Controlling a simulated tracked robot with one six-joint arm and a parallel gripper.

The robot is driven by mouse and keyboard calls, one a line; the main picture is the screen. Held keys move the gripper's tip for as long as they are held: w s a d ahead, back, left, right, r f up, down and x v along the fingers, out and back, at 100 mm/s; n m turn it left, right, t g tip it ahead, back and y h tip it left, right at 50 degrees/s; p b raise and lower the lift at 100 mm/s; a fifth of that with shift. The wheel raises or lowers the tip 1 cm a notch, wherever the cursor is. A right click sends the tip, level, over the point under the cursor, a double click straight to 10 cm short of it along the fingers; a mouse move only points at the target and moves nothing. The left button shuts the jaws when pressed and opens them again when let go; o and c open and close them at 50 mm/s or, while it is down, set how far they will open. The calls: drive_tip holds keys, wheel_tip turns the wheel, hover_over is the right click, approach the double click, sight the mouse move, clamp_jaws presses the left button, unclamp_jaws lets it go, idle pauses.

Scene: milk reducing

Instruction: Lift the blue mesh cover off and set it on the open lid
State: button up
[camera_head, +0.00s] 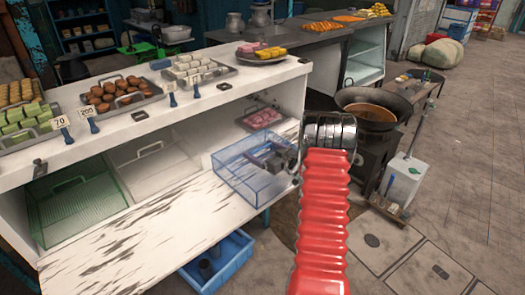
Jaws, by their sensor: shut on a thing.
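The blue mesh cover (235,180) is a see-through blue box shape at the right end of the lower shelf. My gripper (262,157), dark grey, is at the upper right part of the cover and is shut on it, seemingly at its top handle. The red sleeve of my arm hides part of the right side. The cover looks roughly level and reaches to the shelf's front edge. I cannot tell if its bottom touches the shelf. I cannot make out an open lid.
A green mesh cover (82,208) and a pale cover (150,160) stand on the lower shelf (130,240). Trays of sweets line the counter above (130,125). A pink tray (262,118) is behind. A wok (372,112) stands right; a blue crate (215,262) sits below.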

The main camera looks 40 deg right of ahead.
drive_tip(key=shift+f, duration=0.15)
drive_tip(key=o, duration=1.3)
drive_tip(key=shift+c, duration=0.2)
drive_tip(key=s, duration=0.4)
drive_tip(key=s+r, duration=0.1)
drive_tip(key=s, duration=0.4)
drive_tip(key=s+r, duration=0.1)
drive_tip(key=s, duration=0.3)
drive_tip(key=shift+s+d, duration=0.2)
drive_tip(key=shift+s, duration=0.15)
